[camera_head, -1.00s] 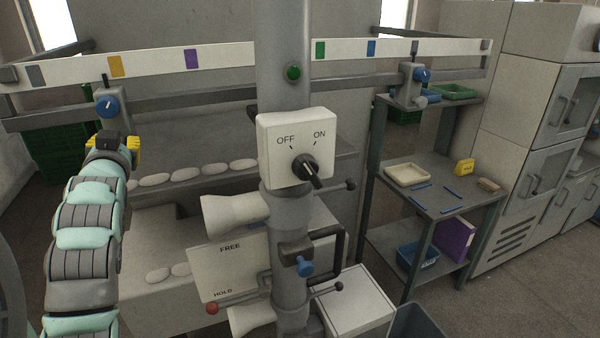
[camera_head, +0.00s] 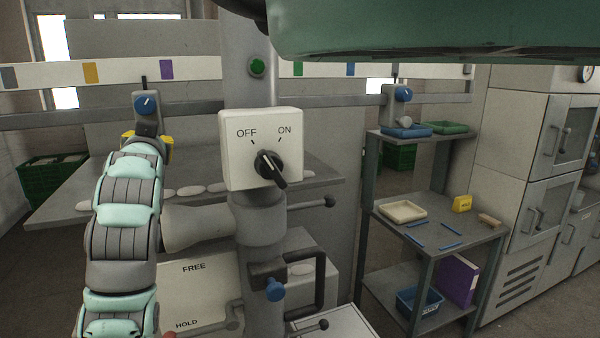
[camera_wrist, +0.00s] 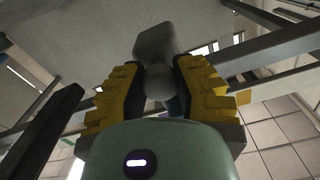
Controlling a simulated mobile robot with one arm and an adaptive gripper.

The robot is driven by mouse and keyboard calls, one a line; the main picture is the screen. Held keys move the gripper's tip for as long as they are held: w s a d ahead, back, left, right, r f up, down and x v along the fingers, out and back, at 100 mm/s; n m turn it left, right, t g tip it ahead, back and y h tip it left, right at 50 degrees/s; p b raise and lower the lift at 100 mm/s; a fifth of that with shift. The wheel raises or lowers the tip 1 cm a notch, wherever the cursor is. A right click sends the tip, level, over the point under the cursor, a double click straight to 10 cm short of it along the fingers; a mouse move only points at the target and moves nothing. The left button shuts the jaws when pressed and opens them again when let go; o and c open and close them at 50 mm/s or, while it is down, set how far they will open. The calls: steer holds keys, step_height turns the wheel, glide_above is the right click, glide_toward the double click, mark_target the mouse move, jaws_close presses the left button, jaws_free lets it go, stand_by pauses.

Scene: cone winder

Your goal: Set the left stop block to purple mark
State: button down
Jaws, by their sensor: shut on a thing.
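The left stop block (camera_head: 147,124) is grey with a blue knob (camera_head: 147,104) and sits on the lower rail at left. Its thin dark pointer (camera_head: 144,82) stands between the yellow mark (camera_head: 91,72) and the purple mark (camera_head: 167,69) on the white scale, a little left of purple. My gripper (camera_head: 147,146) reaches the block from below, its yellow fingers on either side of its lower part. In the wrist view my gripper (camera_wrist: 158,88) is shut on the block's grey rounded handle (camera_wrist: 157,82). The contact surfaces are partly hidden.
A post with an OFF/ON switch box (camera_head: 260,150) stands right of my arm. A right stop block (camera_head: 397,104) sits farther along the rail. A shelf unit (camera_head: 440,217) with trays stands at right. A teal-green shape crosses the top right of the head view.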

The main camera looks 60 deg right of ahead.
mark_target(142, 96)
steer(key=shift+r, duration=0.2)
steer(key=c, duration=0.6)
jaws_free()
steer(key=shift+w+f, duration=0.1)
steer(key=shift+c, duration=0.2)
step_height(142, 96, up, 10)
steer(key=shift+o, duration=0.2)
